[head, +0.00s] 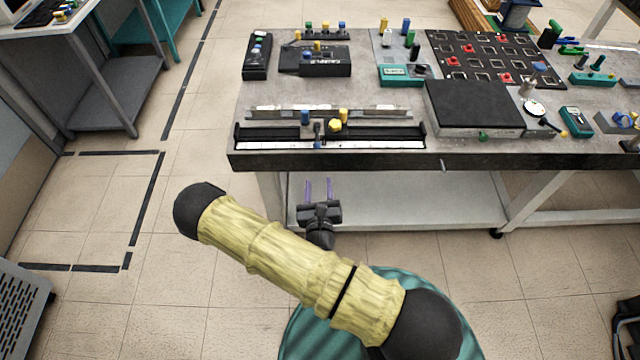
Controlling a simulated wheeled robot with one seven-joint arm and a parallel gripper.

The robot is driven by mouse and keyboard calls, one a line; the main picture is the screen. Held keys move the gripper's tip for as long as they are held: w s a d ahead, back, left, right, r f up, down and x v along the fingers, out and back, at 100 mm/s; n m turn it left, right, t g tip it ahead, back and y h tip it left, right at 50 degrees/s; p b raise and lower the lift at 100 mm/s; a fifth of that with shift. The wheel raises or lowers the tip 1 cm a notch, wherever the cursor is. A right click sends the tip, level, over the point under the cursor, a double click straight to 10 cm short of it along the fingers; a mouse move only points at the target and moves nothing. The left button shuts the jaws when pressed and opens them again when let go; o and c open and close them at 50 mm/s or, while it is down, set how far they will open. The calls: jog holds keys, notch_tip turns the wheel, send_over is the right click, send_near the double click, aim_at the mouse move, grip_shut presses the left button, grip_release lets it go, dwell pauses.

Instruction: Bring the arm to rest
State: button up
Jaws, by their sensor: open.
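My arm reaches up and left from the bottom of the head view, its links wrapped in pale yellow covering with black joints. My gripper (319,190) is a dark body with two thin purple fingers. The fingers stand apart with nothing between them. It is in front of the workbench's front edge (400,161), lower in the picture than the bench top, with the lower shelf (420,205) behind it. Part of the wrist is hidden by the yellow arm link.
The bench top holds a long rail device (380,138), a black flat block (473,106), a dark board with red parts (480,60) and several small instruments. A grey table (110,70) stands at upper left.

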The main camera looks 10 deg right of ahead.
jog(key=shift+w+a, duration=0.1)
dwell(0.3)
jog(key=d+r+m+g+h, duration=0.2)
jog(key=d+r+m+h, duration=0.4)
jog(key=d+h, duration=0.15)
jog(key=s+d+r+m+g+h, duration=0.25)
jog(key=s+d+m+g, duration=0.25)
jog(key=s+m+g, duration=0.3)
jog(key=s+d+r+m+g+h, duration=0.25)
jog(key=s+d+m+g, duration=0.35)
jog(key=m+g, duration=0.35)
jog(key=s+a+r+m+g+y, duration=0.2)
jog(key=s+a+m+y, duration=0.2)
jog(key=a+m+y, duration=0.35)
jog(key=w+a+r+m+t+y, duration=0.2)
jog(key=w+r+m+t+y, duration=0.3)
jog(key=r+m+t+y, duration=0.1)
jog(key=shift+w+a+r+y, duration=0.15)
jog(key=shift+a+r+y, duration=0.05)
jog(key=shift+r+y, duration=0.2)
